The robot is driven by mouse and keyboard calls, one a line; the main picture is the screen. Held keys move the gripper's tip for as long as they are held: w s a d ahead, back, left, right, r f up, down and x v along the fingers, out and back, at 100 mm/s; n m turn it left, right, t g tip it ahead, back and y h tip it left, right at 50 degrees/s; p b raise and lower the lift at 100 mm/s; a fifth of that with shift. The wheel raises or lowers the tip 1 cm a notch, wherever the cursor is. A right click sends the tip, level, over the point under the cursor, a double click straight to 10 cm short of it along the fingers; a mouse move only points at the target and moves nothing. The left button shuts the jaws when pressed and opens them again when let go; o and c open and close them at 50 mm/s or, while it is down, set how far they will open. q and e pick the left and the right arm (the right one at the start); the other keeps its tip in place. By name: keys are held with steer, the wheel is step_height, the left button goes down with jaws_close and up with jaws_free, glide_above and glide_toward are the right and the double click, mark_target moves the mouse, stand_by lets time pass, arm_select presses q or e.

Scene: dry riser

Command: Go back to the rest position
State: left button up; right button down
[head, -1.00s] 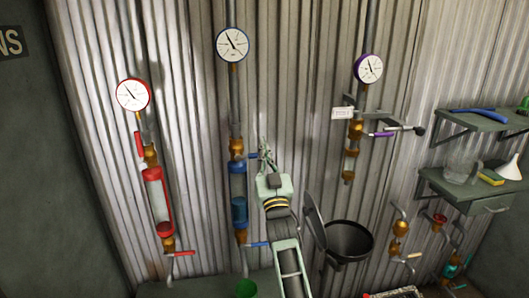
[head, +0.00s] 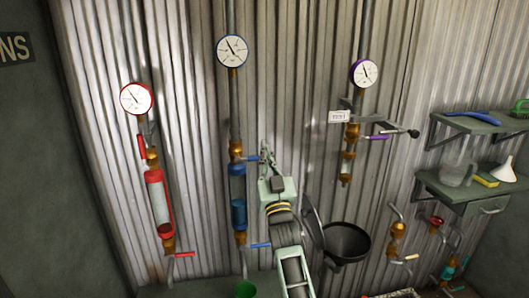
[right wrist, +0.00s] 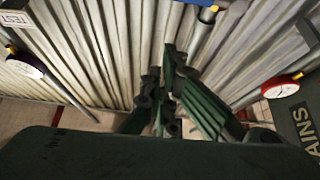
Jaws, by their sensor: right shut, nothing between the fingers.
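My right gripper (head: 266,160) is raised in front of the corrugated wall in the middle of the head view. It is shut and empty. Its tip is close to the blue-handled valve on the middle pipe in the picture; I cannot tell whether they touch. In the right wrist view the dark green fingers (right wrist: 172,95) are together, with the corrugated wall beyond them. My left gripper is not in view.
Three pipes carry a red gauge (head: 137,98), a blue gauge (head: 232,51) and a purple gauge (head: 365,73). A black bin (head: 347,243) stands right of my arm. Shelves (head: 470,190) with a funnel and sponge are at the right.

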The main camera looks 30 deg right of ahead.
steer(key=s+a+f+n+g+y+b, duration=0.1)
steer(key=s+a+f+g+y, duration=0.15)
steer(key=f, duration=1.15)
steer(key=s+a+f+n+g+y, duration=0.1)
steer(key=s+a+f+g, duration=0.15)
steer(key=f, duration=1.05)
steer(key=s+a+f+n+g+y+b, duration=0.1)
steer(key=s+a+f+g+y, duration=0.2)
steer(key=f, duration=1.1)
steer(key=s+a+f+g, duration=0.2)
steer(key=s+f, duration=0.2)
steer(key=f, duration=0.4)
steer(key=s+a+f+g, duration=0.1)
steer(key=s+f+g, duration=0.1)
steer(key=s+f, duration=0.5)
steer(key=s+a+f+n+g, duration=0.1)
steer(key=s+f+g, duration=0.4)
steer(key=s+f, duration=1.25)
steer(key=s+d+f+g, duration=0.1)
steer(key=s+f, duration=0.3)
steer(key=s, duration=0.9)
steer(key=s+f+g, duration=0.4)
steer(key=s, duration=0.9)
steer(key=shift+s+d+f+n, duration=0.15)
steer(key=shift+d+f+n, duration=0.05)
steer(key=shift+d+n, duration=0.2)
